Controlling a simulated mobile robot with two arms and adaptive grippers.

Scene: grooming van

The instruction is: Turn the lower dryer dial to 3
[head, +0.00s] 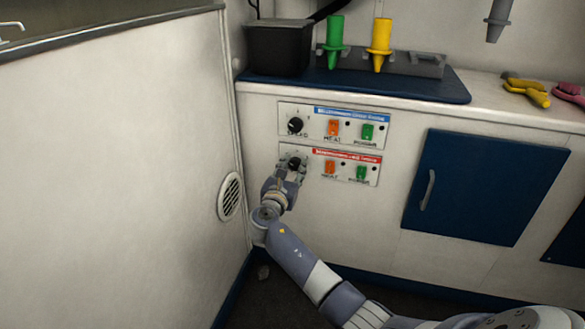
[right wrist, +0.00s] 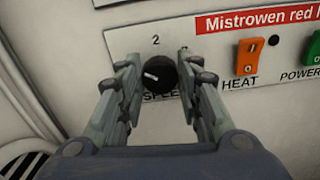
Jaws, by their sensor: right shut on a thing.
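The lower dryer dial (head: 294,162) is a black knob on the red-labelled lower panel (head: 343,164). In the right wrist view the dial (right wrist: 160,74) has a white pointer mark on its left side. A "2" is printed above it and "SPEED", partly hidden by the fingers, below. My right gripper (head: 291,170) is at this dial. In the right wrist view its fingers (right wrist: 158,72) stand on both sides of the dial, shut on it. No "3" is readable. My left gripper is not in view.
The blue-labelled upper panel (head: 335,126) with its own black dial (head: 295,125) is just above. Orange heat switch (right wrist: 247,57) and green power switch (head: 361,173) sit right of the lower dial. A white side wall (head: 130,170) with a round vent (head: 230,196) stands close on the left.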

